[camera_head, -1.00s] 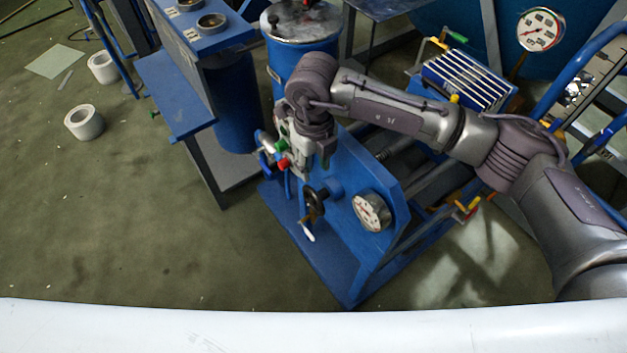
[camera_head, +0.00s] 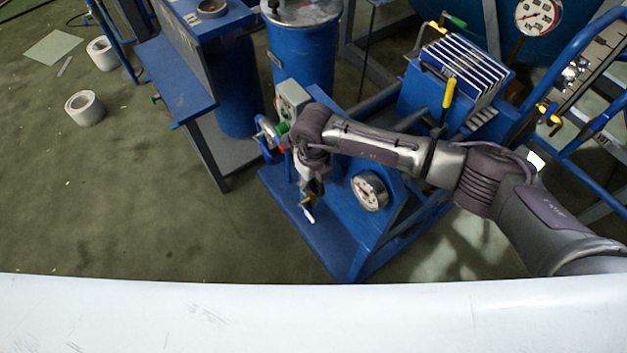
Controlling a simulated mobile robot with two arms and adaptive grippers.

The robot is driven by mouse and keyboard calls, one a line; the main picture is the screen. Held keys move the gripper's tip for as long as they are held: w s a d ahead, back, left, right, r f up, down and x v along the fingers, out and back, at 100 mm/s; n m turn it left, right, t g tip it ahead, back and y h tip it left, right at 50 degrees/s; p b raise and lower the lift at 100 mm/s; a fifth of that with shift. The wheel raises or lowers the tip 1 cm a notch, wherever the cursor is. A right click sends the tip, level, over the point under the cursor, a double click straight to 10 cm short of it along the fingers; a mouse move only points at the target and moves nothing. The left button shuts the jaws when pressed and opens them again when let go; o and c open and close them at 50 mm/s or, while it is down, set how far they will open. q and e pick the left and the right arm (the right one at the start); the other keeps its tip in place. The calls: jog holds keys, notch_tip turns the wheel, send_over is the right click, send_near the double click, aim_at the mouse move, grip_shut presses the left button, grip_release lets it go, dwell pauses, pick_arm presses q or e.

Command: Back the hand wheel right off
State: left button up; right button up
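My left gripper is not in view.
A grey box with green and red knobs (camera_head: 291,99) stands just behind my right wrist. A blue tank (camera_head: 301,60) is at the back, a blue bench (camera_head: 170,80) to the left. A white surface (camera_head: 300,315) crosses the front. Floor at the left is mostly clear.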

jog(key=shift+c, duration=0.4)
grip_shut()
jog(key=b, duration=0.1)
jog(key=g+h+b, duration=0.1)
jog(key=shift+w+a+f+b, duration=0.1)
jog(key=shift+f+b, duration=0.15)
jog(key=shift+b, duration=0.1)
jog(key=shift+r+g+h+b, duration=0.2)
jog(key=shift+g+h+b, duration=0.1)
jog(key=shift+g+b, duration=0.25)
jog(key=shift+r, duration=0.15)
jog(key=shift+o, duration=0.4)
grip_release()
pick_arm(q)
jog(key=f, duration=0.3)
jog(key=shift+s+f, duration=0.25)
pick_arm(e)
jog(key=v, duration=1.2)
